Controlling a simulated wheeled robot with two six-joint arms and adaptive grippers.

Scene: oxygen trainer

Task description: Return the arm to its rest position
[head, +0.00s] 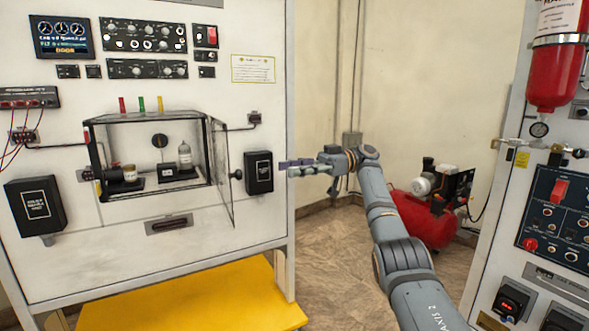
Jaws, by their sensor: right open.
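My right arm comes in from the bottom right and reaches up and to the left. Its gripper (300,167) is open and empty, with the fingers pointing left. In the picture the fingertips lie just right of a black box (259,172) on the white panel; I cannot tell how far apart they are in depth. The clear chamber (150,118) on the panel has its door (222,182) swung open at its right side. My left gripper is not in view.
The white trainer panel (120,265) stands at the left over a yellow base (215,295). A red compressor (428,222) stands on the floor behind my arm. A second panel (500,240) with a red cylinder (556,75) is at the right. Open floor lies between the panels.

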